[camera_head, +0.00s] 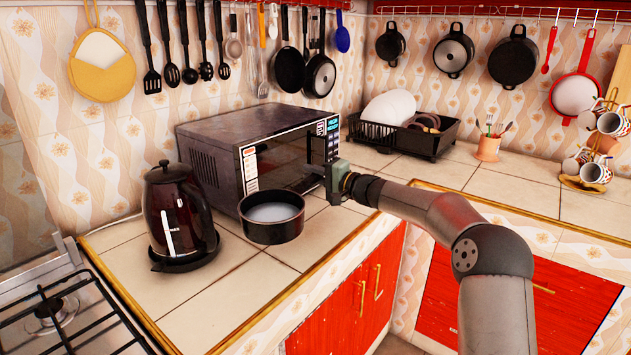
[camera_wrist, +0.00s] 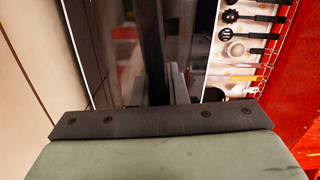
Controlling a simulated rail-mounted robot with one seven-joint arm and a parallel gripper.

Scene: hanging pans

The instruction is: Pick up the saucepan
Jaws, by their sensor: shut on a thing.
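The saucepan (camera_head: 271,228) is black outside with a light grey inside. It is upright in front of the microwave and right of the kettle; I cannot tell whether its base touches the counter. My gripper (camera_head: 331,182) is to its right, shut on its handle. The fingers and the grip point are small in the head view. In the wrist view, a dark bar, which looks like the saucepan handle (camera_wrist: 153,50), runs up from between the fingers; the pan's bowl is not clear there.
The microwave (camera_head: 225,140) stands right behind the saucepan. A dark red kettle (camera_head: 177,215) is at its left, and a gas stove (camera_head: 55,310) at the lower left. A black dish rack (camera_head: 430,143) is behind my arm. Free tiled counter (camera_head: 225,290) lies in front.

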